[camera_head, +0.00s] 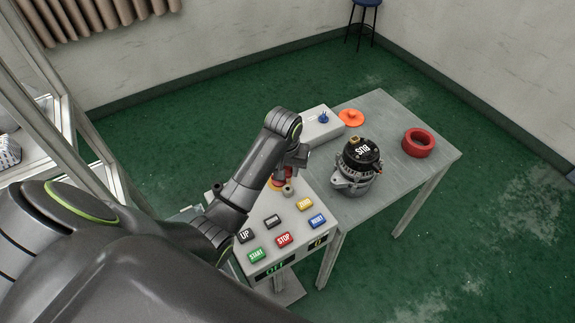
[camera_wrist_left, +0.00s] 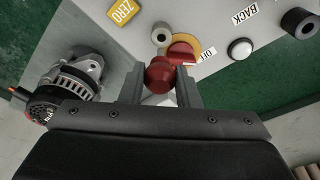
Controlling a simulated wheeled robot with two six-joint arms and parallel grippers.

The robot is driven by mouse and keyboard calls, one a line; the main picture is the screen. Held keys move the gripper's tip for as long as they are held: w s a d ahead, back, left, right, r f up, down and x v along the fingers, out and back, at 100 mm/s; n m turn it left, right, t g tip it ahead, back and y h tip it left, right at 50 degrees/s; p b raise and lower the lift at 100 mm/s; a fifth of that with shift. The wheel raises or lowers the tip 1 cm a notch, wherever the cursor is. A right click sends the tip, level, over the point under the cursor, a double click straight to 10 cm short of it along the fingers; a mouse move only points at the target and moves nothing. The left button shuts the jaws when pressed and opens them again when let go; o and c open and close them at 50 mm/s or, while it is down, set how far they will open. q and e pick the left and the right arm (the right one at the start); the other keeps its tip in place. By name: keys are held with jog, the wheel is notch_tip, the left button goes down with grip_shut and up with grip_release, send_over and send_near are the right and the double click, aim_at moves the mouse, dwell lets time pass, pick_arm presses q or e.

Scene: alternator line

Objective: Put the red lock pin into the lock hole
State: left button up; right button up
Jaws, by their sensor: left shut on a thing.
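My left gripper (camera_wrist_left: 160,88) is shut on the red lock pin (camera_wrist_left: 159,74), whose round red head sits between the fingers in the left wrist view. In the head view the left gripper (camera_head: 291,165) is above the far part of the control panel (camera_head: 293,243). Beyond the pin is a red rotary switch (camera_wrist_left: 181,53) on a yellow disc, with an OFF label beside it. A grey ring with a dark centre (camera_wrist_left: 162,34), likely the lock hole, stands beside the switch; it also shows in the head view (camera_head: 288,189).
The panel carries several buttons, including STOP (camera_head: 284,240) and RESET (camera_head: 318,221). An alternator (camera_head: 354,180) stands on the grey table (camera_head: 392,205), with a red ring (camera_head: 418,143) and an orange disc (camera_head: 351,117) beyond. The table's front right is clear.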

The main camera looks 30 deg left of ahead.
aim_at(288, 180)
pick_arm(q)
jog(key=shift+f+b, duration=0.95)
jog(key=shift+f, duration=1.75)
jog(key=o, duration=1)
